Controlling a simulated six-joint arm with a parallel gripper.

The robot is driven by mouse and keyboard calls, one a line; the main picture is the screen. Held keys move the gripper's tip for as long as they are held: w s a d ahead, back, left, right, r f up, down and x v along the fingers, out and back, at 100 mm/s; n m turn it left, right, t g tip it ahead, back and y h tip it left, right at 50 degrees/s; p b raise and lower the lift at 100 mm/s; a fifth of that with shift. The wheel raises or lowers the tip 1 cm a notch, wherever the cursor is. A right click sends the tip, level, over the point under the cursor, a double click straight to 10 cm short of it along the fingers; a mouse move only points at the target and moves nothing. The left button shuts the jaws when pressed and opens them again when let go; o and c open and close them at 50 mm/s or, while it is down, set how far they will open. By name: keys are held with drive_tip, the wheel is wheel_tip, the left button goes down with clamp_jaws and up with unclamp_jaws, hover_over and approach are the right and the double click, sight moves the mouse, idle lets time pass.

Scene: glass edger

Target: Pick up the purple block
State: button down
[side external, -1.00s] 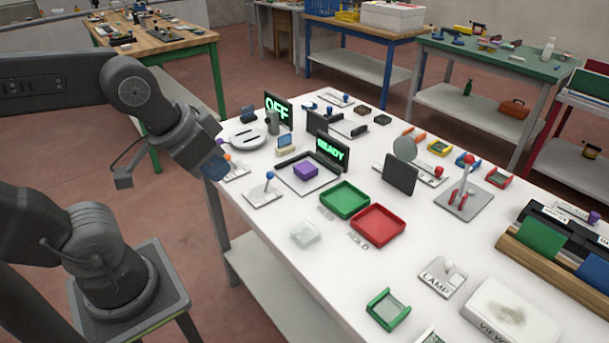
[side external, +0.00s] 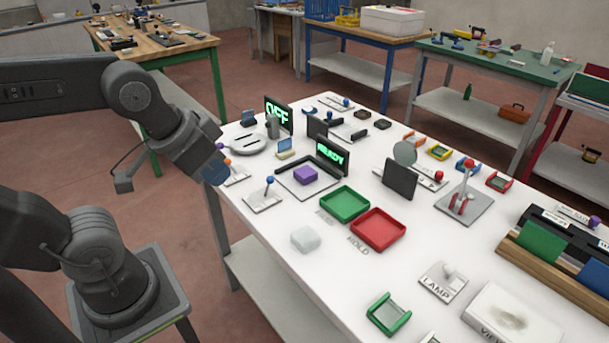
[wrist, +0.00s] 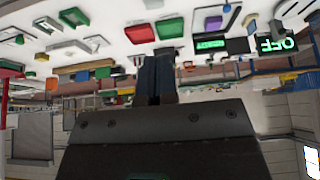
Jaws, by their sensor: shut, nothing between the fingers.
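The purple block (side external: 306,174) sits on a pale square plate with a dark edge (side external: 293,189), in front of the lit READY display (side external: 331,156). In the wrist view, which shows the bench upside down, the purple block (wrist: 213,23) is near the top, right of centre. My gripper (side external: 216,172) is beyond the left edge of the bench, well to the left of the block and apart from it. In the wrist view its dark fingers (wrist: 155,58) are together with nothing between them.
A blue-knobbed lever (side external: 268,184) stands between my gripper and the plate. A green tray (side external: 344,216) and a red tray (side external: 378,244) lie to the block's right. A pale translucent block (side external: 305,239) is nearer the front edge. The OFF display (side external: 279,114) stands behind.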

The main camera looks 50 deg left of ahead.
drive_tip(key=c, duration=1.9)
unclamp_jaws()
drive_tip(key=o, duration=1.6)
